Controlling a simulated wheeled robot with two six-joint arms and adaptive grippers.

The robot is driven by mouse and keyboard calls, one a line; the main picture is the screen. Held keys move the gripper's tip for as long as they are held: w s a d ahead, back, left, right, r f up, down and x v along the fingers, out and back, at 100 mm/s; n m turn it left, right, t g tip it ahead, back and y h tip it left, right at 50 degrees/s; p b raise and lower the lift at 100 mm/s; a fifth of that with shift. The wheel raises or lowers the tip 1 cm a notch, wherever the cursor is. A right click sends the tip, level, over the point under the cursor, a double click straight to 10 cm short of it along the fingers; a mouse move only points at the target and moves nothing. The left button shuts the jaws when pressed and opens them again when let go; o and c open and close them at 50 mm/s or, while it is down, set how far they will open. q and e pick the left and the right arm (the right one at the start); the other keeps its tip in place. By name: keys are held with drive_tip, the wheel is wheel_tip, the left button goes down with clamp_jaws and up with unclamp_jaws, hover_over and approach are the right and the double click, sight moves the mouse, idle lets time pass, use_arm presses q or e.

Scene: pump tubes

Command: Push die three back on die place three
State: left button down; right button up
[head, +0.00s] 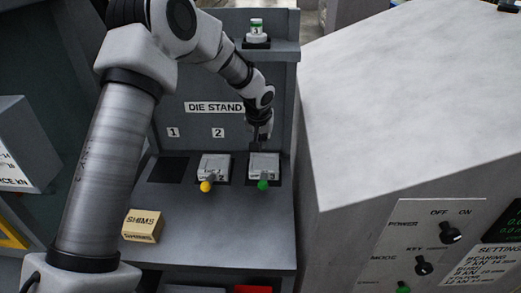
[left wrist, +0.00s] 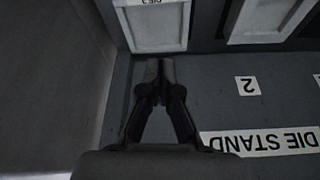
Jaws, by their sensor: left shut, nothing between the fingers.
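Die three (head: 264,166) is a light grey block with a green knob at its front, on the dark square of die place three (head: 284,183) on the grey die stand. In the left wrist view die three (left wrist: 157,27) is at the top, with part of its label cut off. My left gripper (head: 258,148) is shut and empty, pointing down just behind die three. Its closed tips (left wrist: 153,66) are close to the die's back edge; I cannot tell whether they touch it. My right gripper is in neither view.
A second grey die (head: 214,167) with a yellow knob is left of die three. Dark place one (head: 168,170) is empty. A shims box (head: 142,226) lies front left. A large cabinet (head: 400,100) is at right.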

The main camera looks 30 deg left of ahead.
sight(260, 168)
use_arm(q)
drive_tip(key=x, duration=0.2)
drive_tip(key=p+x, duration=0.1)
drive_tip(key=x, duration=0.2)
drive_tip(key=a+x, duration=0.1)
drive_tip(key=x, duration=0.1)
drive_tip(key=shift+f+p, duration=0.3)
drive_tip(key=shift+f, duration=0.05)
drive_tip(key=s, duration=0.1)
drive_tip(key=s+d+f, duration=0.1)
drive_tip(key=shift+s+d, duration=0.25)
drive_tip(key=shift+s, duration=0.1)
drive_tip(key=shift+s+d+r, duration=0.1)
drive_tip(key=shift+s, duration=0.35)
drive_tip(key=shift+w, duration=0.1)
